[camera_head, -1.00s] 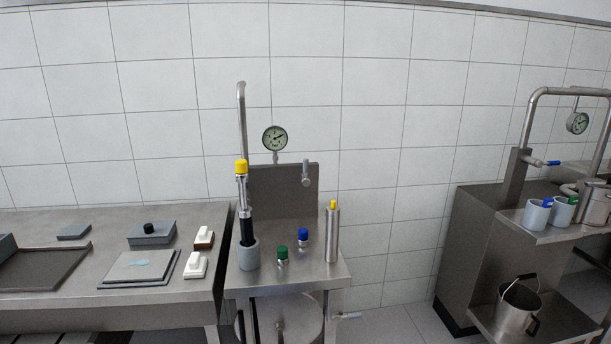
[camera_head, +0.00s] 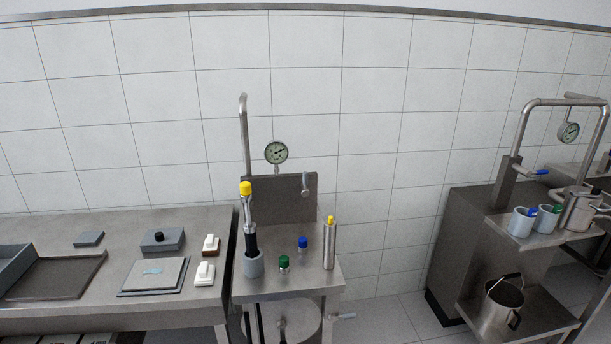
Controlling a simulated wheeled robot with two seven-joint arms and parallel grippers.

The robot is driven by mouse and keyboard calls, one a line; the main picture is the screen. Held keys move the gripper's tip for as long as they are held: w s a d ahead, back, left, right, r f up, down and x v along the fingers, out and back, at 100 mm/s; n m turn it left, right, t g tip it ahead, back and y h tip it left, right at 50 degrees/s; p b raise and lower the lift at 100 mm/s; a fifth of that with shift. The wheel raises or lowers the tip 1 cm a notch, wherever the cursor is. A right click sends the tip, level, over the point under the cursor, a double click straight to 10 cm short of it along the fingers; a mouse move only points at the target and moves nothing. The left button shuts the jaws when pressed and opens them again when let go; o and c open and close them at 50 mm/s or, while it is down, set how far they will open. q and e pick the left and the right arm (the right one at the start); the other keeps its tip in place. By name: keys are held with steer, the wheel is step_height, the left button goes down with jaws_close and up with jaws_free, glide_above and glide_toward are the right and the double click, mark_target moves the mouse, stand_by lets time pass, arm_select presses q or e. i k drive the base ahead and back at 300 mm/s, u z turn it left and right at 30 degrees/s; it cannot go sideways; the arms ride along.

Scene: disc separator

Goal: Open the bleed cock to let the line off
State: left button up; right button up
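I cannot tell for certain which fitting is the bleed cock. A small metal cock with a grey handle (camera_head: 306,184) sits on the grey upright panel (camera_head: 285,205) of the middle stand. Another small fitting (camera_head: 342,317) sticks out to the right below the stand's top. On the right-hand station, a valve with a blue lever (camera_head: 541,172) sits on the pipework, its lever roughly level. A round pressure gauge (camera_head: 276,153) stands above the panel; its reading is too small to make out. Neither of my grippers is in view.
The middle stand holds a yellow-capped tool in a grey cup (camera_head: 253,264), a steel cylinder (camera_head: 329,246), and green (camera_head: 284,262) and blue (camera_head: 303,243) capped pieces. The left bench carries a tray (camera_head: 55,276) and boxes. Bare floor separates the middle and right stations.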

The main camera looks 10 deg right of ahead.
mark_target(304, 192)
steer(key=u, duration=0.15)
steer(key=k, duration=0.35)
steer(key=z, duration=1.05)
steer(key=i, duration=1.1)
steer(key=u, duration=0.65)
steer(key=i, duration=0.8)
steer(key=u, duration=0.8)
